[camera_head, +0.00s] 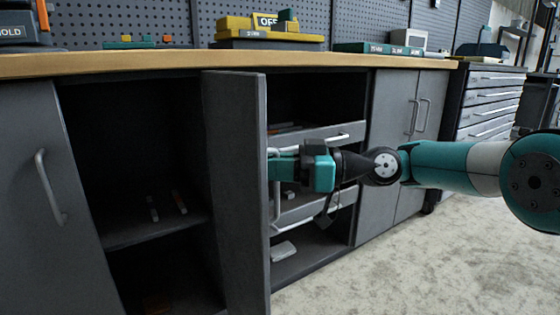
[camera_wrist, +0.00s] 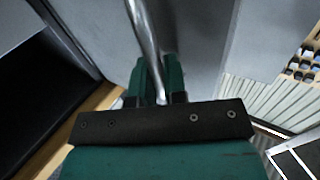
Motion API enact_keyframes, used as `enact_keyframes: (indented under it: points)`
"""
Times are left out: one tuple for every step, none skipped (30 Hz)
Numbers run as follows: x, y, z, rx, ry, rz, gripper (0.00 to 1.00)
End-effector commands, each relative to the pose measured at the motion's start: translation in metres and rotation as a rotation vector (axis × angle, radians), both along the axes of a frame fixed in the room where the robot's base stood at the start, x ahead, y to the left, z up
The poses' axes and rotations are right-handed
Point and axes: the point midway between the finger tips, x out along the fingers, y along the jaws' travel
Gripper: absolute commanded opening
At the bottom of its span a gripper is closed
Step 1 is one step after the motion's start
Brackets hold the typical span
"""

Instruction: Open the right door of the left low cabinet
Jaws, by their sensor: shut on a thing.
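The left low cabinet (camera_head: 155,237) is dark grey under a wooden worktop. Its right door (camera_head: 232,190) stands swung well outward, seen nearly edge-on in the head view, so the dark inside shows. The door's metal handle (camera_head: 276,200) is on the face turned to the right. My gripper (camera_head: 282,158) reaches in from the right and is shut on this handle. In the wrist view the handle (camera_wrist: 146,38) runs down between the two green fingers of my gripper (camera_wrist: 158,68). The left door (camera_head: 45,190), with its own bar handle, is at the far left.
Right of the open door are drawers (camera_head: 320,140), some pulled out, close below and behind my gripper. A closed grey cabinet (camera_head: 405,150) and a drawer unit (camera_head: 490,100) stand further right. The pale floor (camera_head: 430,265) in front is clear.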

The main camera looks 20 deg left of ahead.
Motion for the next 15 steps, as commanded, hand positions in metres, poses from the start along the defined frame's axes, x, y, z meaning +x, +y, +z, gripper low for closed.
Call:
enact_keyframes:
  points:
    - [0.003, 0.0023, 0.0022, 0.003, -0.001, -0.01, 0.0]
    - [0.0032, 0.0022, 0.0022, 0.003, -0.001, -0.008, 0.0]
    - [0.0032, 0.0019, 0.0022, 0.003, -0.001, -0.007, 0.0]
    - [0.0032, 0.0018, 0.0023, 0.003, -0.001, -0.006, 0.0]
    - [0.0032, 0.0017, 0.0023, 0.003, -0.001, -0.006, 0.0]
    - [0.0032, 0.0015, 0.0024, 0.003, -0.001, -0.007, 0.0]
    - [0.0032, 0.0014, 0.0024, 0.003, -0.002, -0.007, 0.0]
    - [0.0033, 0.0012, 0.0025, 0.003, -0.002, -0.007, 0.0]
    - [0.0034, 0.001, 0.0026, 0.003, -0.002, -0.008, 0.0]
    - [0.0034, 0.0008, 0.0027, 0.003, -0.002, -0.008, 0.0]
    - [0.0035, 0.0008, 0.0027, 0.003, -0.002, -0.009, 0.0]
    - [0.0036, 0.0006, 0.0028, 0.003, -0.002, -0.009, 0.0]
    - [0.0036, 0.0005, 0.0029, 0.003, -0.002, -0.009, 0.0]
    - [0.0036, 0.0005, 0.0029, 0.003, -0.003, -0.009, 0.15]
    - [0.0036, 0.0005, 0.0031, 0.003, -0.003, -0.009, 0.24]
